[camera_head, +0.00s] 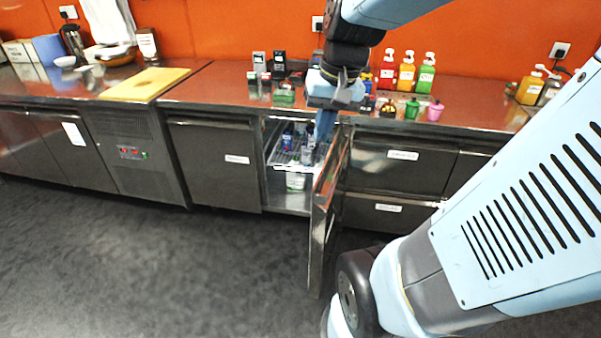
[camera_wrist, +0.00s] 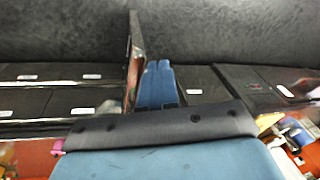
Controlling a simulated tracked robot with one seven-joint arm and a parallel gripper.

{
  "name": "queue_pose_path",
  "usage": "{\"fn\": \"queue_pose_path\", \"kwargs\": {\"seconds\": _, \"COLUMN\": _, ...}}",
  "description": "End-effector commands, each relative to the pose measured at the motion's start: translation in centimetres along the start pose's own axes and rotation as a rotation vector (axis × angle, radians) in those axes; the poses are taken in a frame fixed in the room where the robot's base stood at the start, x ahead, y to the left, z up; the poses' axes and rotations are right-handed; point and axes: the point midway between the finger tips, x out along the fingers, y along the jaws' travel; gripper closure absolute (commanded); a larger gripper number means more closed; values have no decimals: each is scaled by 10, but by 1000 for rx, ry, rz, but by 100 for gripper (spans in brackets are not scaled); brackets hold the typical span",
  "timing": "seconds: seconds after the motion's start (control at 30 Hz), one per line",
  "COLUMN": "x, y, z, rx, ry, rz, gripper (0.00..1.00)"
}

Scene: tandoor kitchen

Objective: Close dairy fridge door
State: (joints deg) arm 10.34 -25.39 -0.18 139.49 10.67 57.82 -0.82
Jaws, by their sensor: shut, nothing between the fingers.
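The fridge door (camera_head: 325,215) stands wide open, sticking out from the counter front, hinged at the right of its opening. In the wrist view the door (camera_wrist: 134,50) shows edge-on, left of my fingers. The open fridge compartment (camera_head: 290,205) shows bottles and jars on a wire shelf. My gripper (camera_head: 325,132) points down in front of the counter edge, at the opening, on the inner-face side of the door near its top. Its blue fingers (camera_wrist: 157,78) are together and empty. I cannot tell whether they touch the door.
Sauce bottles (camera_head: 407,72), small jars and a pink cup (camera_head: 435,111) stand on the counter (camera_head: 225,85) above. A closed cabinet door (camera_head: 215,165) is left of the opening and drawers (camera_head: 400,175) are right. The dark floor (camera_head: 180,260) in front is clear at left.

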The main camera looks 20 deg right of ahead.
Motion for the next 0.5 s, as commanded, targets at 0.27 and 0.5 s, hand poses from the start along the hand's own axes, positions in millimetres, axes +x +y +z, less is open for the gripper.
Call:
{"fn": "queue_pose_path", "kwargs": {"seconds": 0.27, "x": 43, "y": 23, "z": -30, "rx": 227, "ry": -219, "rz": -97, "gripper": 100}}
{"fn": "queue_pose_path", "kwargs": {"seconds": 0.5, "x": 80, "y": 48, "z": -52, "rx": 428, "ry": -384, "rz": -206, "gripper": 100}}
